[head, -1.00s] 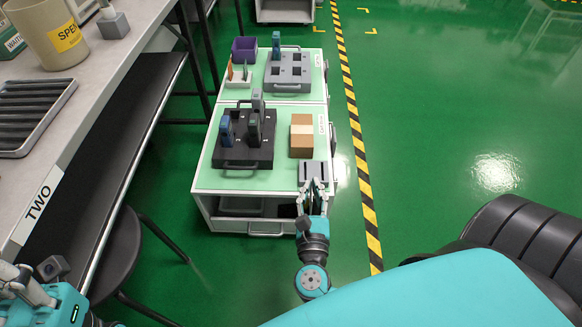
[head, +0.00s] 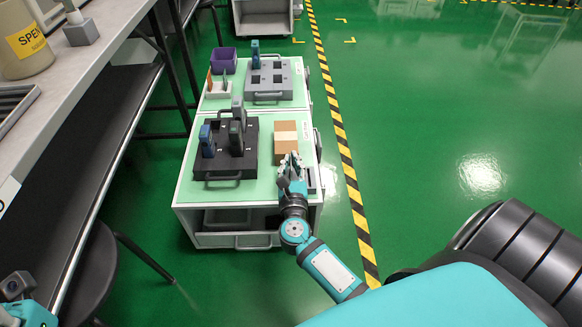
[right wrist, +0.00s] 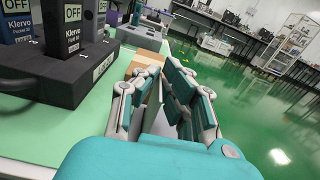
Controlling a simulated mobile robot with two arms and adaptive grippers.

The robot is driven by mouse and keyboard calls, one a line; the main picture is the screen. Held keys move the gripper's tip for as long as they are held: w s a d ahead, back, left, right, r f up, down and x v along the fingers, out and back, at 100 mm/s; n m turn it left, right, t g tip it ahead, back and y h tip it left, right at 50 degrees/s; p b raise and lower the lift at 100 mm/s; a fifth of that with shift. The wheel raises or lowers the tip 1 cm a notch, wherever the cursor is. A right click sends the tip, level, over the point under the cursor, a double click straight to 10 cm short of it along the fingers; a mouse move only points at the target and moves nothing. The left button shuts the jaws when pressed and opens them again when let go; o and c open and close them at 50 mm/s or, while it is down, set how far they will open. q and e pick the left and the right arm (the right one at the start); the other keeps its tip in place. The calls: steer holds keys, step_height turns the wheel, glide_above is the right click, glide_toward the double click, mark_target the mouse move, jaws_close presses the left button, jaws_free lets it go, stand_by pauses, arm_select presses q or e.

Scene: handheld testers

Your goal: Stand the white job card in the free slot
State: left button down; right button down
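A small white holder (head: 219,90) at the far left of the cart holds an upright orange card (head: 210,79) and a paler upright piece (head: 225,79); I cannot tell whether that is the white job card. A grey slotted block (head: 311,181) at the near right corner of the cart is partly hidden by my right gripper (head: 291,163). That gripper is over the cart's near right part, by the brown box. My left gripper (head: 28,308) is cut off at the bottom left.
The dark tester base (head: 198,168) holds several upright testers. The brown box (head: 286,150) stands right of it. A grey tray (head: 290,94) with one blue tester and a purple bin (head: 223,60) stand at the back. Striped floor tape (head: 345,160) runs right of the cart.

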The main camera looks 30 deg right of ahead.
steer(key=shift+f, duration=0.15)
steer(key=c, duration=2)
jaws_free()
steer(key=o, duration=0.5)
